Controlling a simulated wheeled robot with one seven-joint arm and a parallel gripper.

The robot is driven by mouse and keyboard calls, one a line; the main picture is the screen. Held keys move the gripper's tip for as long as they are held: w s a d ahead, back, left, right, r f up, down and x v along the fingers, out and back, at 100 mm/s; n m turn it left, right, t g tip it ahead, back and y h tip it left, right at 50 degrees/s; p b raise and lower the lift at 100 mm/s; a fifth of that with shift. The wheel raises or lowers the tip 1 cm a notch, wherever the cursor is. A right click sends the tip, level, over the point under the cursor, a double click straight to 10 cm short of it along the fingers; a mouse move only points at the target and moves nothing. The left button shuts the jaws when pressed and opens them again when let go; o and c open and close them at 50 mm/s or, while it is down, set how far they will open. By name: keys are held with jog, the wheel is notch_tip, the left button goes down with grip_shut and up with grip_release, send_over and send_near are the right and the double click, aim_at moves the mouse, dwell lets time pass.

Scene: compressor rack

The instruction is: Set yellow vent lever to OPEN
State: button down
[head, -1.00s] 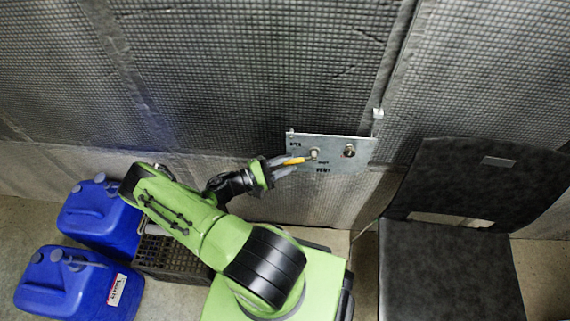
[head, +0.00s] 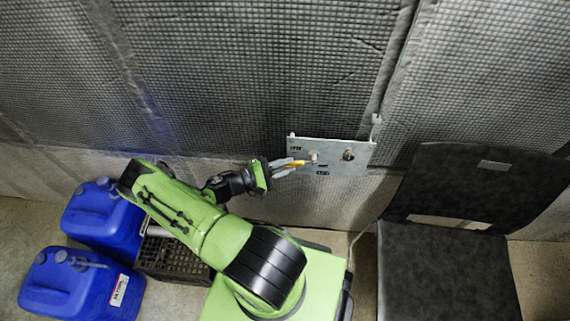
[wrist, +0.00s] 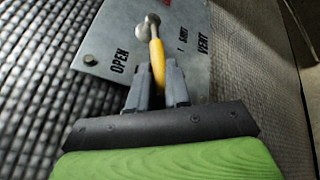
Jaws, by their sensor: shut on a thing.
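The yellow vent lever (head: 294,164) sits on a grey metal panel (head: 334,160) on the padded wall. In the head view it points left from its round pivot. My gripper (head: 284,167) reaches it from the left. In the wrist view the yellow lever (wrist: 157,62) runs from the silver pivot (wrist: 152,20) down between the grey fingers of my gripper (wrist: 157,85), which are shut on its free end. The OPEN label (wrist: 120,61) is left of the lever and the SHUT label (wrist: 182,40) is right of it. The lever lies between these labels, on neither.
A second round fitting (head: 348,154) is on the panel's right. A dark chair (head: 445,200) stands at right. Two blue canisters (head: 85,285) and a dark crate (head: 172,255) are on the floor at left. The wall around the panel is clear.

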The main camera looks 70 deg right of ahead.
notch_tip(320, 180, up, 3)
jog(key=m+t+y+p, duration=0.1)
jog(key=t+y+p, duration=0.1)
jog(key=p, duration=0.3)
jog(key=shift+r+t+p, duration=0.1)
jog(key=shift+t+p, duration=0.25)
jog(key=shift+t, duration=0.05)
jog(key=shift+m, duration=0.3)
jog(key=c, duration=1.4)
grip_release()
jog(key=shift+d, duration=0.1)
jog(key=shift+o, duration=0.2)
jog(key=shift+w, duration=0.15)
jog(key=p+v, duration=0.1)
jog(key=v, duration=1.4)
jog(key=shift+a, duration=0.3)
